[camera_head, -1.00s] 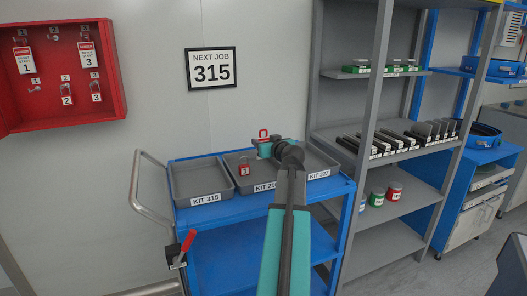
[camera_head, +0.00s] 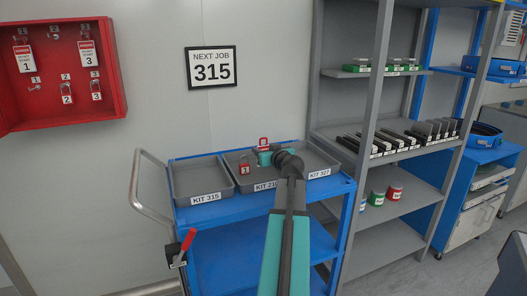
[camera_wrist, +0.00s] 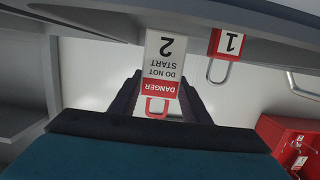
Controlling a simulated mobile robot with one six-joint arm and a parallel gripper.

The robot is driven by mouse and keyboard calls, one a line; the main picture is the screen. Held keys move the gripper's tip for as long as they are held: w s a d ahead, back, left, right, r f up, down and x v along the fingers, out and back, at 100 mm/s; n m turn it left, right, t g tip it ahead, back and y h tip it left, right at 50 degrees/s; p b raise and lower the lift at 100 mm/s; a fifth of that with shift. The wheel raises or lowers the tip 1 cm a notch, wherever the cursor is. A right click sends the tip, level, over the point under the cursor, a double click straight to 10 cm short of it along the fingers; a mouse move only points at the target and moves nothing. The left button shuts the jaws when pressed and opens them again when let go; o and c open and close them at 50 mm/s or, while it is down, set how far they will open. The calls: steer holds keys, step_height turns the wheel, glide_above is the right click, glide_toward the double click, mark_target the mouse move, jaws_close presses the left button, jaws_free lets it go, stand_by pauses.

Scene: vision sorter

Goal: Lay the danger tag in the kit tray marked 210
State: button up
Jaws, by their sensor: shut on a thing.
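My gripper (camera_wrist: 160,105) is shut on the danger tag (camera_wrist: 165,62), a white plate with a red DANGER band and the number 2, upside down in the wrist view. I cannot tell whether the tag touches the tray.
Tray KIT 315 (camera_head: 205,198) is on the left of the blue cart (camera_head: 235,211), tray KIT 327 (camera_head: 318,174) on the right. A red cabinet (camera_head: 110,80) with tags and padlocks hangs on the wall. A grey shelf (camera_head: 372,95) stands right of the cart.

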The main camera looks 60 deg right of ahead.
steer(key=shift+f+b, duration=0.45)
steer(key=shift+b, duration=0.2)
steer(key=o, duration=1)
steer(key=shift+r, duration=0.15)
steer(key=shift+r+p, duration=0.5)
steer(key=shift+p, duration=0.45)
steer(key=v, duration=1.2)
steer(key=shift+f+b, duration=0.1)
steer(key=shift+b, duration=0.25)
steer(key=shift+s, duration=0.1)
